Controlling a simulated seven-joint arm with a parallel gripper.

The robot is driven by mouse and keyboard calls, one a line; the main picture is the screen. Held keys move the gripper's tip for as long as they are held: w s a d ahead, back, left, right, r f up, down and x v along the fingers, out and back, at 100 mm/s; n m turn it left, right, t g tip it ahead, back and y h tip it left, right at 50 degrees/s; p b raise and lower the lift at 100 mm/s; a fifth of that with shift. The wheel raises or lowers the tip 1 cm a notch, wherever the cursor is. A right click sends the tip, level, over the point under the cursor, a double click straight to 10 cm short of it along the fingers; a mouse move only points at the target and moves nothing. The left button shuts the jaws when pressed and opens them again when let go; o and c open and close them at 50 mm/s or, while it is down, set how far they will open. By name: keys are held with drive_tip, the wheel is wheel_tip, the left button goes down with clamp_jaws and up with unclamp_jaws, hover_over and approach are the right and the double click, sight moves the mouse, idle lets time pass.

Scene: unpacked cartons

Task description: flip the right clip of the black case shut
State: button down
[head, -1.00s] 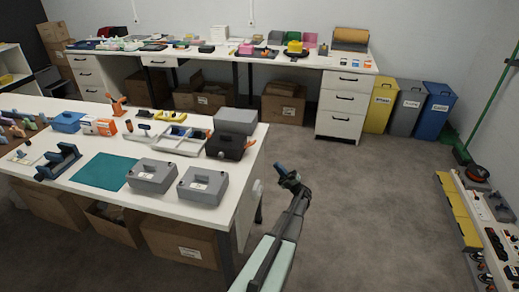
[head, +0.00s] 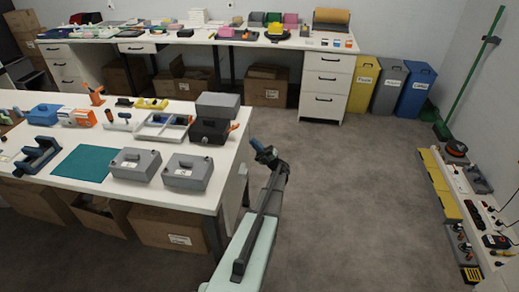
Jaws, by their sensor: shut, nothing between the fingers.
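The black case (head: 209,131) is on the near white table, close to its right end. A small orange clip (head: 234,127) sticks out at the case's right side; its exact angle is too small to tell. A grey box (head: 217,104) shows directly above the case in the picture; I cannot tell whether it rests on the case or stands behind it. My gripper (head: 256,145) is shut and empty, off the table's right end, to the right of the case and apart from it.
Two grey cases (head: 188,172) with handles lie in front of the black case, beside a teal mat (head: 81,163). A sectioned white tray (head: 164,127) is to its left. The floor (head: 325,190) right of the table is clear.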

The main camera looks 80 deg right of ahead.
sight(239, 124)
drive_tip(key=x, duration=0.8)
drive_tip(key=shift+r+g, duration=0.1)
drive_tip(key=shift+g, duration=0.2)
drive_tip(key=r+g, duration=0.1)
drive_tip(key=g, duration=0.1)
drive_tip(key=w+r+g, duration=0.1)
drive_tip(key=g, duration=0.1)
drive_tip(key=shift+r+g, duration=0.3)
drive_tip(key=shift+r, duration=0.1)
drive_tip(key=g, duration=0.1)
drive_tip(key=w+r+g, duration=0.1)
drive_tip(key=g, duration=0.1)
drive_tip(key=shift+r, duration=0.1)
idle(0.4)
drive_tip(key=shift+s, duration=0.1)
drive_tip(key=s, duration=1.3)
drive_tip(key=shift+s, duration=0.4)
